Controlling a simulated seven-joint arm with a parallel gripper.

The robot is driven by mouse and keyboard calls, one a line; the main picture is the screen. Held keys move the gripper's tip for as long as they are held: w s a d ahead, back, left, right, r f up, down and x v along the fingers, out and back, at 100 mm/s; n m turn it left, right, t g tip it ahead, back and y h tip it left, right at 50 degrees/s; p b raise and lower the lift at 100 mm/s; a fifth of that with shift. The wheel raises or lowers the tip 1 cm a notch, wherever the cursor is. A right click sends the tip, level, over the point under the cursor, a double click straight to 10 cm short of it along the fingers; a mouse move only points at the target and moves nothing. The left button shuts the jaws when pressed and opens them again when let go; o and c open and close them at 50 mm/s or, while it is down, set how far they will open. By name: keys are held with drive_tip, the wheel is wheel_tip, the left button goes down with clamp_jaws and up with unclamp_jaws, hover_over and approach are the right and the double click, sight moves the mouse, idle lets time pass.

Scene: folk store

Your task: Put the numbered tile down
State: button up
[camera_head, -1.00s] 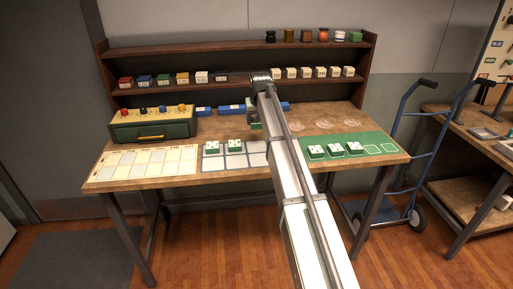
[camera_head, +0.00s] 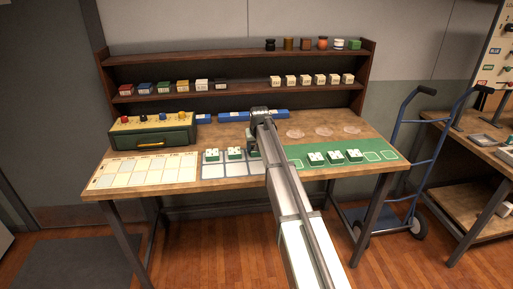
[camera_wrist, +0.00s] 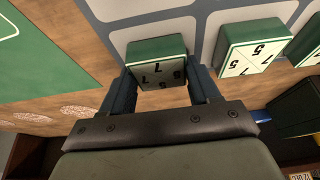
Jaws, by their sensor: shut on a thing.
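My gripper (camera_wrist: 160,78) is shut on a numbered tile (camera_wrist: 157,60), a green block with a pale face bearing black digits such as 7. In the head view the held tile (camera_head: 252,148) is partly hidden by my arm. It is over the back row of the grey mat with pale cells (camera_head: 214,170), at the right end beside two like tiles. I cannot tell whether it touches the mat. The nearer neighbouring tile (camera_wrist: 250,48) shows 7 and 5 and stands a small gap from my finger; the farther one (camera_head: 211,155) is at the left.
A green mat (camera_head: 375,146) with several tiles (camera_head: 335,157) lies to the right. A cream grid card (camera_head: 145,171) lies to the left, below a green box with knobs (camera_head: 152,133). Blue blocks (camera_head: 233,116) and shelves of small blocks (camera_head: 235,86) stand behind.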

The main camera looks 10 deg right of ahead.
drive_tip(key=shift+f, duration=0.1)
drive_tip(key=o, duration=1.2)
drive_tip(key=shift+c, duration=0.2)
drive_tip(key=v, duration=1.2)
